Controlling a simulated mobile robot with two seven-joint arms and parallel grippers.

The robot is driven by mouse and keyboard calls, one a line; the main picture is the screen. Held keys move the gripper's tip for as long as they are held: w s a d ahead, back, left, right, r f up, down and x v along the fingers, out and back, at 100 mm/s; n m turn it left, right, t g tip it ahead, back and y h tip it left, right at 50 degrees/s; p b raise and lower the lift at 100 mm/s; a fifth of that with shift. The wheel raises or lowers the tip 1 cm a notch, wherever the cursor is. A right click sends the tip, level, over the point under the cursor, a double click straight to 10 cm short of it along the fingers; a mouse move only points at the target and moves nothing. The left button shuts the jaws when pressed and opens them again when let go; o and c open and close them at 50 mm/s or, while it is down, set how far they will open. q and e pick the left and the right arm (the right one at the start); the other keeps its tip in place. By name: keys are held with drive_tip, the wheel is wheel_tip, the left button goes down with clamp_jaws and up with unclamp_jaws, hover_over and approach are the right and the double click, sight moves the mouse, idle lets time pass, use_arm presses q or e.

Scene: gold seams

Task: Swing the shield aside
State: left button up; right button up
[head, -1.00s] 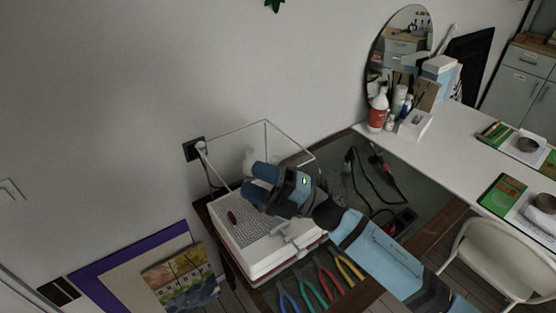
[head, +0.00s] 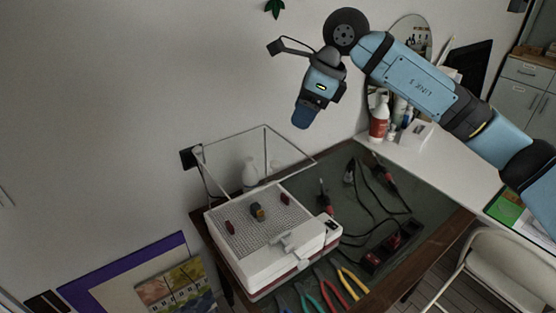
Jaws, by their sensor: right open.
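The shield (head: 265,126) is a clear pane with a thin pale frame. It stands up above the white box (head: 262,268), whose top is a perforated grey plate. My right gripper (head: 302,118) is open and empty, pointing down, raised above and behind the box in the picture. It appears apart from the shield. My left gripper is not in view.
A white bottle (head: 250,172) shows through the shield. Several coloured pliers (head: 330,296) lie at the front edge of the dark bench. Black cables and a power strip (head: 393,247) lie right of the box. A white table (head: 455,165) with a red-labelled bottle (head: 379,118) stands to the right.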

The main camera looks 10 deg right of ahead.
sight(276, 162)
drive_tip(key=p+x, duration=0.2)
drive_tip(key=x, duration=1.1)
drive_tip(key=shift+a+f, duration=0.15)
drive_tip(key=shift+a, duration=0.05)
clamp_jaws()
